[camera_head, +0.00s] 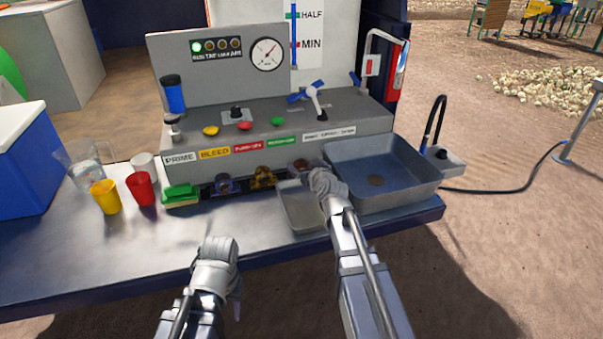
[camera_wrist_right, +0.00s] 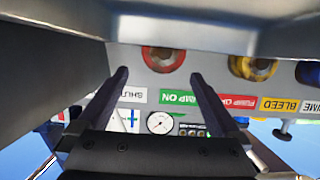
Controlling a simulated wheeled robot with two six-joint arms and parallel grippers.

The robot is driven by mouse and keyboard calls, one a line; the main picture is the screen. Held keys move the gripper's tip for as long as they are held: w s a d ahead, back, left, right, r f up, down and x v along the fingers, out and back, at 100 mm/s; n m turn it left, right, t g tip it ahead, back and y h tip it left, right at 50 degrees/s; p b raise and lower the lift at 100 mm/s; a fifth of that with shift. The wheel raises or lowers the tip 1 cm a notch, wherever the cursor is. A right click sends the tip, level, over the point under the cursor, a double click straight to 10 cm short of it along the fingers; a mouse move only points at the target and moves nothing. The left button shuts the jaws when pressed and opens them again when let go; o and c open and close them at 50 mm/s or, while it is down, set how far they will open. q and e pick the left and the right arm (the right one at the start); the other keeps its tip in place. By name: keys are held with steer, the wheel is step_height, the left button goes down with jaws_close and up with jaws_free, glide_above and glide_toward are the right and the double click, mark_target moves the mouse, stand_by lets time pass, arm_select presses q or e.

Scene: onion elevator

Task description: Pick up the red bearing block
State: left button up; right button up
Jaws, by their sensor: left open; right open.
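The red bearing block (camera_head: 300,166) sits at the right end of a row under the panel's front edge, partly hidden by my right gripper (camera_head: 318,178) in the head view. In the right wrist view the red bearing block (camera_wrist_right: 162,58) shows as a red ring with a dark centre. It lies between and just beyond the two spread fingertips of my right gripper (camera_wrist_right: 160,74), which is open and empty. I see no contact. My left gripper (camera_head: 218,250) hangs over the table's front edge, away from the blocks, with its fingers hardly visible.
A yellow block (camera_head: 263,178) and a blue block (camera_head: 224,184) sit left of the red one. A grey tray (camera_head: 299,213) and a sink (camera_head: 400,188) lie close to my right arm. Cups, including a red one (camera_head: 141,188), stand at the left.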

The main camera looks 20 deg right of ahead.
mark_target(302, 163)
steer(key=b+x, duration=0.1)
steer(key=x, duration=0.3)
steer(key=shift+s+a+f, duration=0.1)
steer(key=shift+f, duration=0.05)
steer(key=shift+s, duration=0.1)
steer(key=shift+c, duration=0.2)
jaws_close()
stand_by(0.4)
